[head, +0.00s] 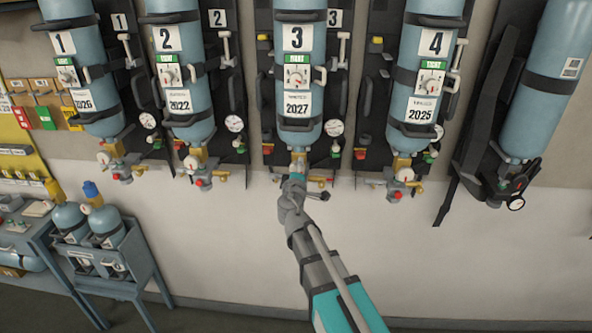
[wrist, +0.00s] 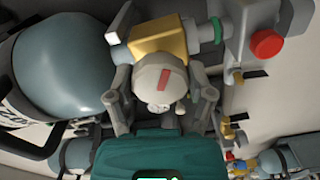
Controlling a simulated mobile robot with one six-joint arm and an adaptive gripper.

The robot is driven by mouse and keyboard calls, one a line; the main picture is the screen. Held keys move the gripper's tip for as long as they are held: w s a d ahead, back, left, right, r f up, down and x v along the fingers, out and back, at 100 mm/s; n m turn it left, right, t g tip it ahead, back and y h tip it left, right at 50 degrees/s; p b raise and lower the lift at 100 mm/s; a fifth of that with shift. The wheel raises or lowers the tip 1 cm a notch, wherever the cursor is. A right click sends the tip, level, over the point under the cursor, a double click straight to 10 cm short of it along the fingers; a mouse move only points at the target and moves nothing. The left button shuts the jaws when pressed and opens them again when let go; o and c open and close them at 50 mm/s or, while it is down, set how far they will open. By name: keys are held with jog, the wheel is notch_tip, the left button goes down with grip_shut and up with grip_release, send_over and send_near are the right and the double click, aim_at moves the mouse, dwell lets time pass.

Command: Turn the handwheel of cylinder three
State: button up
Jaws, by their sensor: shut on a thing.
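Cylinder three (head: 299,60) hangs upside down on the wall, a blue-grey bottle with a "3" label and a "2027" tag. In the wrist view its rounded end (wrist: 60,68) fills the left, joined to a brass valve block (wrist: 158,42). The handwheel (wrist: 160,82), a pale round knob with a red mark, sits below the block. My gripper (wrist: 162,100) has a finger on each side of the handwheel and is shut on it. In the head view my gripper (head: 293,182) reaches up to the valve under cylinder three and hides the handwheel.
Cylinder two (head: 182,80) and cylinder four (head: 425,70) hang on either side with their own valves. A pressure gauge (head: 334,127) is right of cylinder three. A red knob (wrist: 266,44) is near the valve. A rack with small bottles (head: 108,245) stands at lower left.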

jog(key=o, duration=1.1)
jog(key=shift+s, duration=0.1)
jog(key=s, duration=1.1)
jog(key=shift+s+a, duration=0.25)
jog(key=shift+s, duration=0.15)
dwell(1.4)
